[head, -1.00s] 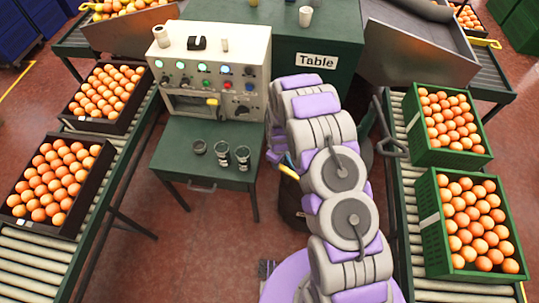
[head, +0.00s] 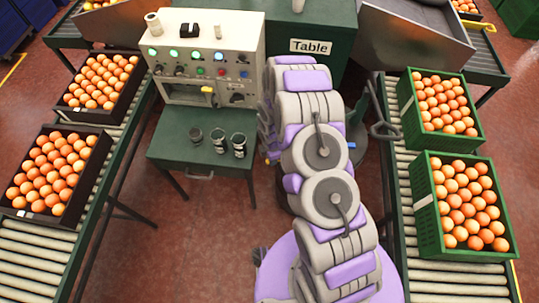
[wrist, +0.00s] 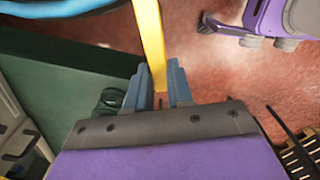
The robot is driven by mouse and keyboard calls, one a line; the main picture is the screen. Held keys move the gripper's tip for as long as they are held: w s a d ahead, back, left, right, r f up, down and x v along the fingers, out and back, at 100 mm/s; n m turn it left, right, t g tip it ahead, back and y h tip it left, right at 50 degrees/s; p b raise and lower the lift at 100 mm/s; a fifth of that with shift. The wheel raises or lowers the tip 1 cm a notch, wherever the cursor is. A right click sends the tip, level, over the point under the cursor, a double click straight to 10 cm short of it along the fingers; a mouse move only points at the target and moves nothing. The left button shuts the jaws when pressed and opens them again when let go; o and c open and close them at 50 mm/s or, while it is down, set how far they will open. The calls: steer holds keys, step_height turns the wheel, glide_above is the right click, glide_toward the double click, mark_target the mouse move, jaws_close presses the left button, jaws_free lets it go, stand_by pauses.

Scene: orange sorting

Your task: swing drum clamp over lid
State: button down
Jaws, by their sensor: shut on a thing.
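In the wrist view my gripper (wrist: 158,88) is shut on a yellow bar (wrist: 151,40), probably the clamp's arm. The bar runs from between the two blue-grey fingers to the top edge of the picture. A blue curved edge (wrist: 62,8) crosses the top left; I cannot tell whether it is the drum's rim. In the head view my arm hides the gripper and most of what stands behind it. Only a dark green rounded surface (head: 357,128), possibly the drum, shows right of the arm. I cannot make out the lid.
A green table with a control box (head: 208,62) and several dark cups stands left of my arm. Roller conveyors run on both sides, with black crates (head: 58,213) of oranges at left and green crates (head: 424,212) at right. Red floor lies clear between.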

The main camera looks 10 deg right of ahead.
steer(key=shift+s+d+r+n+p, duration=0.1)
steer(key=shift+s+d+n+p, duration=0.1)
steer(key=shift+n, duration=0.75)
steer(key=shift+s+d+r+n+p, duration=0.1)
steer(key=shift+n+p, duration=0.1)
steer(key=shift+n, duration=0.75)
steer(key=c, duration=1.4)
jaws_free()
steer(key=o, duration=0.4)
steer(key=shift+s+d+f, duration=0.1)
steer(key=shift+s, duration=0.15)
